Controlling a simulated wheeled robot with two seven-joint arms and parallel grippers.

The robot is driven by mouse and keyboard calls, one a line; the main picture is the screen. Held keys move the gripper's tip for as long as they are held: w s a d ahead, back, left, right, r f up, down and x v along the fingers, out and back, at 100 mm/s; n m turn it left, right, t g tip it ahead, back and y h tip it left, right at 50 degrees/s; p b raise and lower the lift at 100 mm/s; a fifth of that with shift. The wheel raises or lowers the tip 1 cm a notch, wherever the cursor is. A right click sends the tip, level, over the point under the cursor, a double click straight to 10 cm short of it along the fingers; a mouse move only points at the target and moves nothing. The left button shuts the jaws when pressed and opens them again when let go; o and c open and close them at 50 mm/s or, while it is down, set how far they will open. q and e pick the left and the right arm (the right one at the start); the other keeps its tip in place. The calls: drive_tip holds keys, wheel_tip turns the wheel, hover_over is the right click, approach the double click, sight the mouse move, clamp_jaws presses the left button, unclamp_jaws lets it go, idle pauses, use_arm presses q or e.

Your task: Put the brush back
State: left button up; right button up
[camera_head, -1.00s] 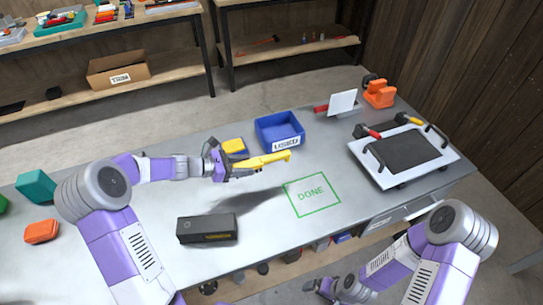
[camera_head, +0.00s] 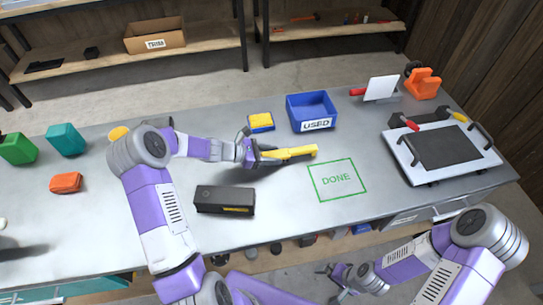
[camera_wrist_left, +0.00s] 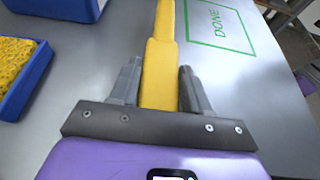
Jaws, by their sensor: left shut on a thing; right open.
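My left gripper (camera_head: 254,156) is shut on a yellow brush (camera_head: 295,152) and holds it above the table, its far end pointing right. In the left wrist view the brush (camera_wrist_left: 159,70) runs up between the two fingers; its far end is cut off by the frame. The blue bin labelled USED (camera_head: 312,110) stands just behind the brush. The green DONE outline (camera_head: 338,181) on the table is empty, to the right of the brush. My right gripper (camera_head: 350,284) is open and empty, low at the front, below the table's front edge.
A yellow sponge in a blue tray (camera_head: 261,123) lies left of the bin. A black box (camera_head: 224,200) sits in front of my left gripper. A board with handles (camera_head: 443,150), an orange tool (camera_head: 422,82) and a white scraper (camera_head: 381,88) are at right. Table space around the outline is clear.

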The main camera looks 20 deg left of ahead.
use_arm(q)
drive_tip(key=shift+f, duration=0.1)
drive_tip(key=o, duration=1.1)
drive_tip(key=shift+r, duration=0.2)
drive_tip(key=shift+s+a+r, duration=0.15)
drive_tip(key=shift+a, duration=0.1)
drive_tip(key=p+v, duration=0.2)
drive_tip(key=v, duration=0.9)
drive_tip(key=shift+s+a+p, duration=0.1)
drive_tip(key=shift+s+p, duration=0.05)
drive_tip(key=shift+p, duration=0.25)
